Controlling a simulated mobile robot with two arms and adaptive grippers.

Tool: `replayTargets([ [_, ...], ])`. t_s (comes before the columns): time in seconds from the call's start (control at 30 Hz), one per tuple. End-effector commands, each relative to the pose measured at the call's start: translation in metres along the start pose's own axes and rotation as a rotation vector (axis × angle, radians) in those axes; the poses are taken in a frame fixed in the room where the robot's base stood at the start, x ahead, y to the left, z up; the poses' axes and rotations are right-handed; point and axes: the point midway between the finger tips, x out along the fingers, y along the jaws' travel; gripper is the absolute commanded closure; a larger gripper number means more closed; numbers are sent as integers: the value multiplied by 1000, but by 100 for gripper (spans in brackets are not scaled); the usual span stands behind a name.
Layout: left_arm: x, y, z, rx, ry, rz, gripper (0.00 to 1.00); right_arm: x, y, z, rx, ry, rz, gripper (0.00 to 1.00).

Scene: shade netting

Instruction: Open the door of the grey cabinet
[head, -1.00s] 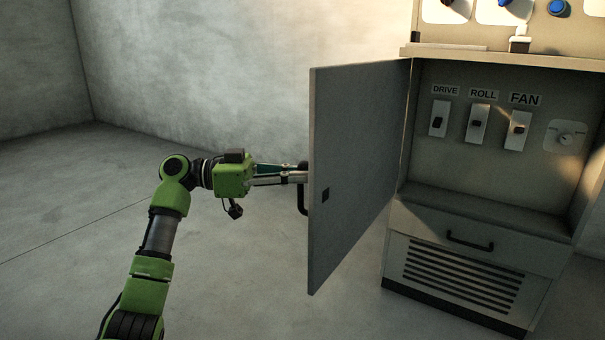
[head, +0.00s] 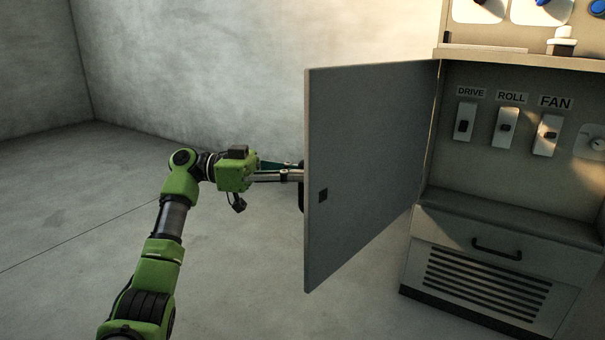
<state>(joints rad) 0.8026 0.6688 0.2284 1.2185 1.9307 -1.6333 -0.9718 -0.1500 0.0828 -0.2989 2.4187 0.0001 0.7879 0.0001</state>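The grey cabinet (head: 505,212) stands at the right of the head view. Its door (head: 370,150) is swung wide open to the left, hinged at the cabinet's left side, and the inside shows. My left gripper (head: 298,175) is at the door's outer face, at its free edge. The fingers reach to the door handle (head: 301,197), which is mostly hidden behind the door edge. The fingertips are partly hidden too, so I cannot tell whether they are shut on the handle. My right gripper is not in view.
Inside the cabinet are switches labelled DRIVE (head: 465,122), ROLL (head: 505,127) and FAN (head: 546,134). Below is a drawer with a black handle (head: 497,249) and a vent grille (head: 485,285). The floor (head: 60,240) left of the door is clear.

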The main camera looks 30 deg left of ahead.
Motion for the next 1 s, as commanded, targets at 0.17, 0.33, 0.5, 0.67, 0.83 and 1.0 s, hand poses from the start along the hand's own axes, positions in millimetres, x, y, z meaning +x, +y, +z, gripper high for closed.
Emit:
replayTargets([
  [0.17, 0, 1, 2, -2, -6, 3, 75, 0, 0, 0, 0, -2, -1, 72],
  [0.33, 0, 1, 1, -1, -4, 1, 75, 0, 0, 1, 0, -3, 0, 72],
  [0.5, -6, 0, 1, -1, -3, -1, 75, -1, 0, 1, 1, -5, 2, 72],
  [0.67, -32, -1, 0, -2, -3, -4, 75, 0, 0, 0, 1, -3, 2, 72],
  [0.83, -70, 0, 0, -2, -3, -4, 75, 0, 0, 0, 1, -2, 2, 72],
  [1.0, -102, 0, 0, -3, -3, -3, 75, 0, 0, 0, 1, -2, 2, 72],
])
